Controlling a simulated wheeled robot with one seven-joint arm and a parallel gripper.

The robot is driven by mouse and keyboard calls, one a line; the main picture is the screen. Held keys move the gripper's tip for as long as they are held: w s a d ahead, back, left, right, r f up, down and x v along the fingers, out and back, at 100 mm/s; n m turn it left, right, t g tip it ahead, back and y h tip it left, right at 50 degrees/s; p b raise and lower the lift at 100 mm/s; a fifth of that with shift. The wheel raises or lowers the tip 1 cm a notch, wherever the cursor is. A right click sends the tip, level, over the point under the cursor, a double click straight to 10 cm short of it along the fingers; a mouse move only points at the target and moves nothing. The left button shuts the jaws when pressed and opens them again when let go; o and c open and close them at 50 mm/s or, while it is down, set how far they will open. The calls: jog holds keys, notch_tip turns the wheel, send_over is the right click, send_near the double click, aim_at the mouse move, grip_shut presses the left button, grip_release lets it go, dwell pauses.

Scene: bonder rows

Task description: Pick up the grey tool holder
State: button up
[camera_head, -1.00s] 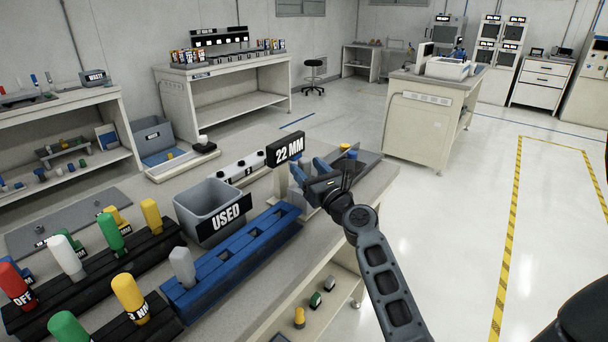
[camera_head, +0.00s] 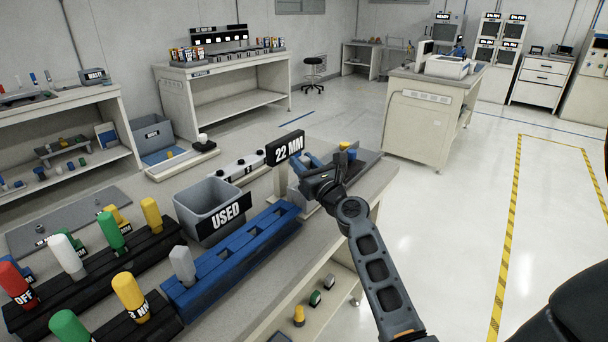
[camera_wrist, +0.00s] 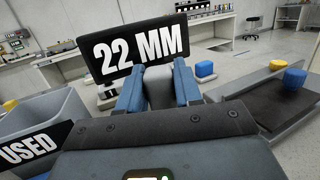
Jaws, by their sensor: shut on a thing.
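My gripper (camera_head: 311,163) is at the far end of the blue rack (camera_head: 222,266), close to the "22 MM" sign (camera_head: 285,149). In the wrist view its two blue fingers are shut on a grey tool holder (camera_wrist: 158,90), a blocky piece in front of the sign (camera_wrist: 136,47). The holder's lower part is hidden by the gripper body, and I cannot tell whether it is clear of what is below. In the head view the held piece is mostly hidden. Another grey holder (camera_head: 182,264) stands upright in the rack's near end.
A grey "USED" bin (camera_head: 203,207) stands left of the rack and shows in the wrist view (camera_wrist: 38,125). Black racks with coloured holders (camera_head: 130,293) are at the near left. A dark tray (camera_head: 366,160) with a yellow-topped piece lies beyond my gripper. Open floor is right.

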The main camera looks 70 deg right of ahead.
grip_shut()
jog(key=shift+r, duration=0.1)
jog(key=shift+r+p, duration=0.45)
jog(key=shift+r, duration=0.1)
notch_tip(320, 180, up, 17)
jog(key=p, duration=0.5)
jog(key=shift+f+p, duration=0.15)
jog(key=shift+p, duration=0.15)
